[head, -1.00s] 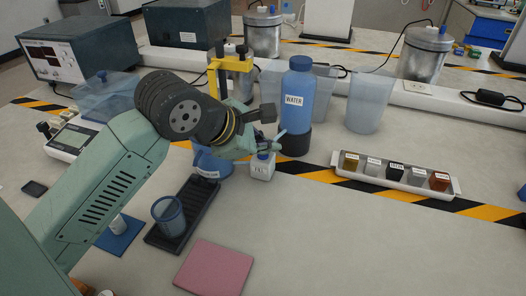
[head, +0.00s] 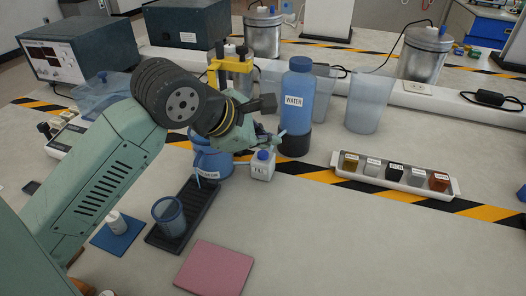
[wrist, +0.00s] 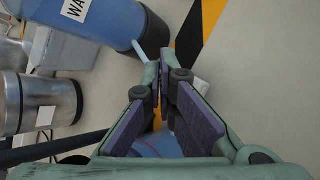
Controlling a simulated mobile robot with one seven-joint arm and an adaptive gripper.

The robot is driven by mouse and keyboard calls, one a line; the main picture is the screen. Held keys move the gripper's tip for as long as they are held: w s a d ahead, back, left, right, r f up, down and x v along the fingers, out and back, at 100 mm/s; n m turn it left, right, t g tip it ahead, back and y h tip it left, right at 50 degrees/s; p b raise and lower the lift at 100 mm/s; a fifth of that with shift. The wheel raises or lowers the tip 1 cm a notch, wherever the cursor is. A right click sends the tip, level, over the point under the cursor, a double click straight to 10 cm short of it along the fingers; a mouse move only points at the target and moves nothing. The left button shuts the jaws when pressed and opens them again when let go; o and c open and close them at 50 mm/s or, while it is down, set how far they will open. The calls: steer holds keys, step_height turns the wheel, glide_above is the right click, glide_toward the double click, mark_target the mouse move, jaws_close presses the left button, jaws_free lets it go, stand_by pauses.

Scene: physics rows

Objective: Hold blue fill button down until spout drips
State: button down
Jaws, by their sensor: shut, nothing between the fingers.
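A small white box labelled FILL (head: 261,171) stands on the table, with a blue button (head: 263,155) on top. My gripper (head: 275,138) is shut and empty, its tips a little above and behind the button in the picture, apparently apart from it. In the wrist view my shut fingers (wrist: 164,62) hide most of the white box (wrist: 202,86). The blue WATER bottle (head: 297,83) stands upright in a dark base just right of my fingertips; it also shows in the wrist view (wrist: 95,18).
A blue-grey cup (head: 168,216) sits on a black tray (head: 203,203). A pink mat (head: 214,268) lies in front. A rack of labelled jars (head: 394,180) stands right. The front right table is clear.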

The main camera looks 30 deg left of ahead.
mark_target(265, 156)
steer(key=shift+r+p, duration=0.9)
steer(key=shift+r, duration=1.6)
